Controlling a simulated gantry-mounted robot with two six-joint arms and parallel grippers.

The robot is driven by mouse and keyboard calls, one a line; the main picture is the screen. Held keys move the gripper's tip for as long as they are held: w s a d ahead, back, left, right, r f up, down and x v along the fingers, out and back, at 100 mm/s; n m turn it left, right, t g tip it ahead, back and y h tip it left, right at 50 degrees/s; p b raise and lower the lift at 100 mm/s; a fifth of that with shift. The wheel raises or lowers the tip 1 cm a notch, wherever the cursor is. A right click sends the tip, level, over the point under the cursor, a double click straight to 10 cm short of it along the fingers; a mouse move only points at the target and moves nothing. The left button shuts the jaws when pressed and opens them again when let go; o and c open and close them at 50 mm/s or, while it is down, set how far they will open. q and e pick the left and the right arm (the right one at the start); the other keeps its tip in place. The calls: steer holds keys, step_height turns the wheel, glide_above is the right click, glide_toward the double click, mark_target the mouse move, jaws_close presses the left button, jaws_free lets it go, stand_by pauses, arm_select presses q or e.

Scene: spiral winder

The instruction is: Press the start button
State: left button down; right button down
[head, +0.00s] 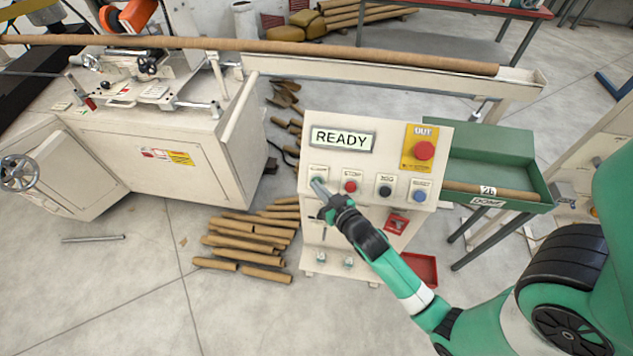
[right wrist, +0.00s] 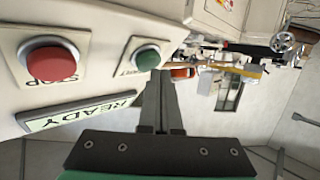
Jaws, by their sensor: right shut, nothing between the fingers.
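The control panel (head: 288,185) has a display (head: 342,139) reading READY. The green start button (right wrist: 147,59) shows in the right wrist view; in the head view my gripper covers it. My right gripper (head: 318,186) is shut and empty, its fingertips in front of the panel's left end. In the right wrist view the fingertips (right wrist: 160,78) are just beside and below the green button; I cannot tell whether they touch it. The red stop button (head: 350,187) is right of it and also shows in the right wrist view (right wrist: 52,63). My left gripper is not in view.
A dark button (head: 385,191), a blue button (head: 419,196) and a red emergency button (head: 424,150) on a yellow plate share the panel. A green tray (head: 490,140) holds a tube on the right. The winder (head: 150,150) stands left. Loose tubes (head: 245,240) lie on the floor.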

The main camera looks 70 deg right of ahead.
steer(key=shift+d+f, duration=0.3)
stand_by(0.9)
steer(key=shift+a+r, duration=0.55)
steer(key=shift+a, duration=0.05)
steer(key=shift+s+a+r+p, duration=0.25)
steer(key=shift+a+r, duration=0.55)
steer(key=shift+a, duration=0.15)
steer(key=shift+s+a+r+p, duration=0.2)
steer(key=shift+a+r, duration=0.6)
steer(key=shift+a, duration=0.15)
